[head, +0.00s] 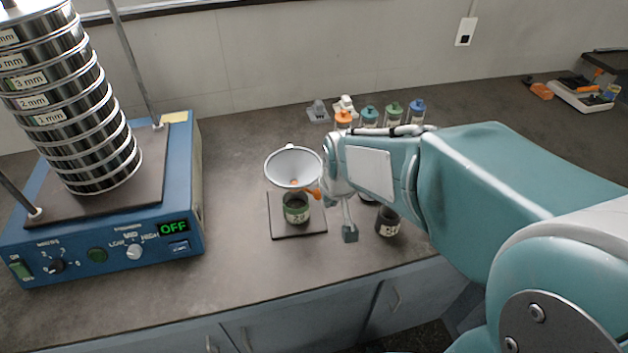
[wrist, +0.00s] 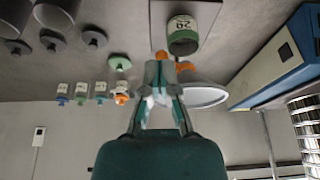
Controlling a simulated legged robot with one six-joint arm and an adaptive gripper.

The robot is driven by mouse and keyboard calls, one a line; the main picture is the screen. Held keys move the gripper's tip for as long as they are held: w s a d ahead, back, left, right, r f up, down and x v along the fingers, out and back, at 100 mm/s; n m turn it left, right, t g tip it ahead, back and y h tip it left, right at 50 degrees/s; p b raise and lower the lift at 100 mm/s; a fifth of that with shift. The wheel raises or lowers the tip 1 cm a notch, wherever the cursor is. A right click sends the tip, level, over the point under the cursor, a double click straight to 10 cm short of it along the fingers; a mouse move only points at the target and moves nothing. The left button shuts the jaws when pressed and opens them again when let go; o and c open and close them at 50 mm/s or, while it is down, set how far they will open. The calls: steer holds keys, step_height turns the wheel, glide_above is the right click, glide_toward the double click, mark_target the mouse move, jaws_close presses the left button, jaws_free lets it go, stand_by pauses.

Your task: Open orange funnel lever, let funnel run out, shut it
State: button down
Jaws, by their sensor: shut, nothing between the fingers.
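The pale funnel (head: 293,165) sits above a green-banded jar (head: 296,208) on a dark square pad (head: 300,232). Its bowl looks light grey inside, with an orange spot at the bottom; I cannot tell whether material is running. The orange lever (head: 315,193) sticks out at the funnel's lower right, close to my wrist. In the wrist view, my gripper (wrist: 160,72) is shut and empty, its tips right by the orange parts (wrist: 160,55) beside the funnel (wrist: 206,96). Whether they touch the lever is unclear.
The blue sieve shaker (head: 185,215) stands left, its display reading OFF. Several jars with coloured lids, one orange (head: 343,118), stand behind my arm. A dark labelled cup (head: 388,222) is right of the pad. A scale (head: 583,97) is far right. The counter between shaker and pad is clear.

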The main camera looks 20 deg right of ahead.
mark_target(310, 191)
steer(key=w+f, duration=0.6)
steer(key=shift+w+f, duration=0.25)
steer(key=shift+f, duration=0.1)
steer(key=shift+w+d+n+y, duration=0.3)
steer(key=shift+w+d+n, duration=0.15)
steer(key=shift+d+n, duration=0.4)
stand_by(0.5)
steer(key=w+d+n+g+y, duration=0.1)
steer(key=w+d+n+y, duration=0.1)
steer(key=w+n, duration=0.4)
steer(key=n, duration=0.3)
steer(key=shift+w+d+g+y, duration=0.15)
steer(key=shift+d+g+y, duration=0.25)
steer(key=shift+a+n, duration=0.15)
steer(key=shift+n, duration=0.1)
